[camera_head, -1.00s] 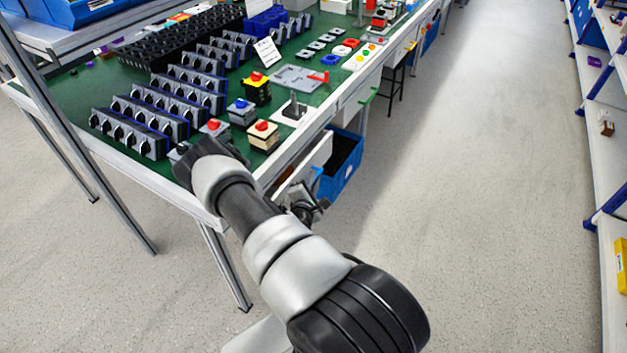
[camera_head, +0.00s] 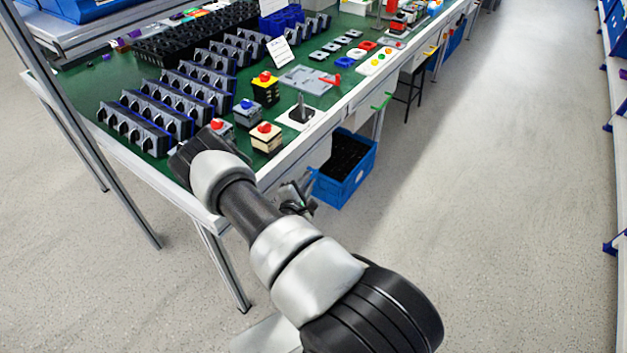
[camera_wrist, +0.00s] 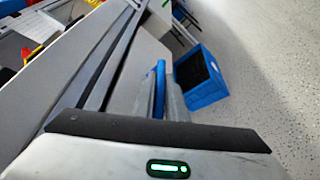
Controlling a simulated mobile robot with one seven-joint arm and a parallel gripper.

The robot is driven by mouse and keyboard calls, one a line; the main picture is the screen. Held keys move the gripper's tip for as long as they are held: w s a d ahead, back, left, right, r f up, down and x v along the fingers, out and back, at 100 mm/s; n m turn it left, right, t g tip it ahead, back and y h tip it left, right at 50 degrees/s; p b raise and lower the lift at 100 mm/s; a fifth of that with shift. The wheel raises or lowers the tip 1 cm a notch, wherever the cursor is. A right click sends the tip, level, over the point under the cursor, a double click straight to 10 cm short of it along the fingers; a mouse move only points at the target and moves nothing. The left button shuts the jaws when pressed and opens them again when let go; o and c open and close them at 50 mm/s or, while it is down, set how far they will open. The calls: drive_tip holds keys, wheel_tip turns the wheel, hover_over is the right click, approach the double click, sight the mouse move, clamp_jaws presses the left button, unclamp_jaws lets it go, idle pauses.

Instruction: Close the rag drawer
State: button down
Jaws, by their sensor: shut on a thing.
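My gripper (camera_wrist: 167,92) is shut on a blue handle (camera_wrist: 160,80) in the wrist view. The handle seems to belong to the pale drawer front (camera_wrist: 141,58) under the workbench edge, which I take to be the rag drawer. In the head view my gripper (camera_head: 299,196) is beside the front edge of the bench, mostly hidden by my wrist. The drawer's inside and any rags are not visible, and I cannot tell how far it stands open.
A blue crate (camera_head: 345,172) stands on the floor just beyond the gripper. The green-topped workbench (camera_head: 85,85) carries rows of switches. Another drawer has a green handle (camera_head: 381,101). The aisle floor (camera_head: 480,200) is clear; shelves line the right edge.

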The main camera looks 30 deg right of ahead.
drive_tip(key=shift+w+a+r, duration=0.15)
drive_tip(key=shift+w, duration=0.15)
drive_tip(key=c, duration=2.1)
unclamp_jaws()
drive_tip(key=shift+a, duration=0.1)
drive_tip(key=p+v, duration=0.2)
drive_tip(key=v, duration=1.5)
drive_tip(key=shift+s, duration=0.3)
